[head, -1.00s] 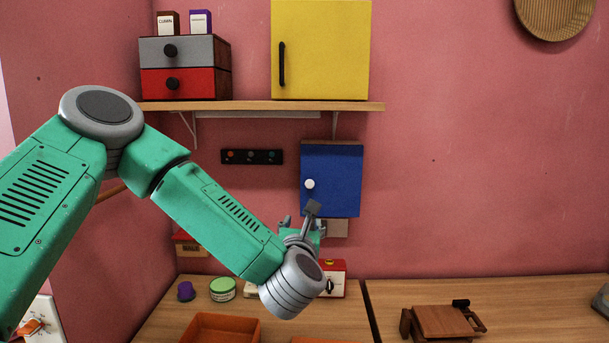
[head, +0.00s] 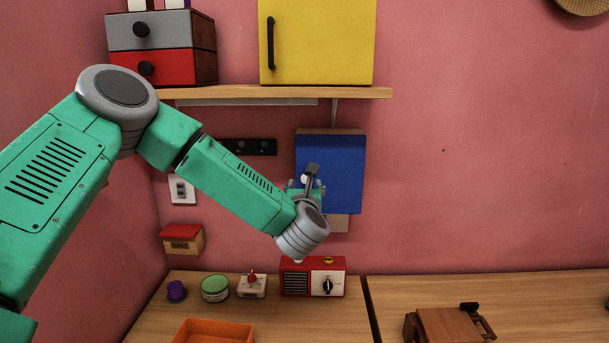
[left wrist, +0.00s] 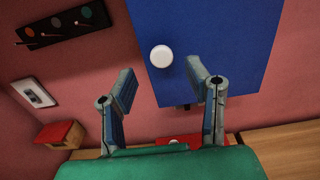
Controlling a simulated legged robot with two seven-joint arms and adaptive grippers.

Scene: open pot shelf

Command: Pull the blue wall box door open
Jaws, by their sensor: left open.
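The blue wall box (head: 340,168) hangs on the pink wall below the shelf, and its door looks shut. Its round white knob (left wrist: 161,55) shows whole in the left wrist view, near the door's left edge. In the head view my gripper partly hides the knob (head: 304,179). My left gripper (head: 308,178) is in front of the door's lower left part. In the left wrist view the left gripper (left wrist: 161,75) is open, with the knob seen between and just beyond its fingertips. No contact with the knob shows. My right gripper is in neither view.
A wooden shelf (head: 300,93) above holds a yellow cabinet (head: 330,40) and a drawer unit (head: 160,50). A dark hook rail (head: 255,147) is left of the box. Below, a red radio (head: 300,277) and an orange tray (head: 215,326) stand on the counter.

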